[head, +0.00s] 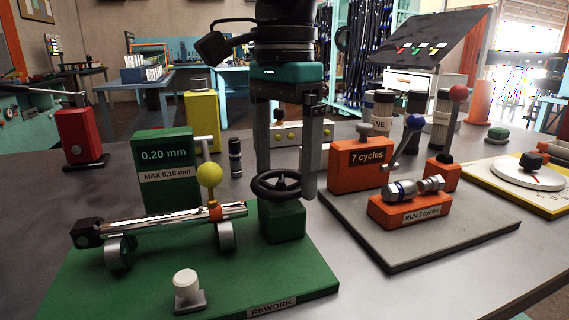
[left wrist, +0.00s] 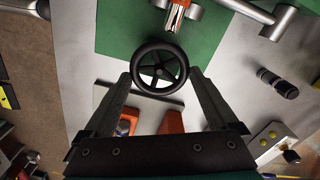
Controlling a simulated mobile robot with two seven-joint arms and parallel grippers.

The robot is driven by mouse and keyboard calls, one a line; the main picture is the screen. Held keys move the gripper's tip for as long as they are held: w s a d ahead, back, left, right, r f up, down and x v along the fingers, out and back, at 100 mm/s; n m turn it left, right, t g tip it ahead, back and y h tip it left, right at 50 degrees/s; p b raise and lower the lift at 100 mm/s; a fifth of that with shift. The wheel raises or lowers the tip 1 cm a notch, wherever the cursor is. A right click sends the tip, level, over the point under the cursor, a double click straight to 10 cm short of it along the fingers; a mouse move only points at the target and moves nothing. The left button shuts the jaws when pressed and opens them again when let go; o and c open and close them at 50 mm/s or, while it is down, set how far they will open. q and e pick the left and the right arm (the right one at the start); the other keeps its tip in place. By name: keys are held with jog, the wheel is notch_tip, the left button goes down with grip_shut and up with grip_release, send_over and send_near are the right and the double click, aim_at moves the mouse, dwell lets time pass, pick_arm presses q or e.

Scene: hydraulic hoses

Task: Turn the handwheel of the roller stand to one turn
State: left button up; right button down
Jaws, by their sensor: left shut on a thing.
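The black spoked handwheel (head: 277,185) sits on a green block (head: 284,222) at the right end of the roller stand (head: 130,290). A shiny rod (head: 160,222) lies on the rollers, with a yellow-knobbed orange indicator (head: 209,175) on it. A green display (head: 163,153) behind reads 0.20 mm, MAX 0.10 mm. My left gripper (head: 286,182) points down from above and is shut on the handwheel, one finger on each side of the rim. The wheel (left wrist: 160,66) also shows between the fingers (left wrist: 160,76) in the left wrist view. My right gripper is out of view.
A grey plate (head: 430,235) with orange blocks, one marked 7 cycles, stands close on the right. A white knob (head: 187,285) stands on the green base in front. A yellow block (head: 201,118), a small black cylinder (head: 235,158) and a red device (head: 78,135) stand behind.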

pick_arm(q)
jog(key=shift+r+n, duration=0.1)
jog(key=shift+n, duration=0.2)
dwell(0.4)
jog(key=o, duration=1)
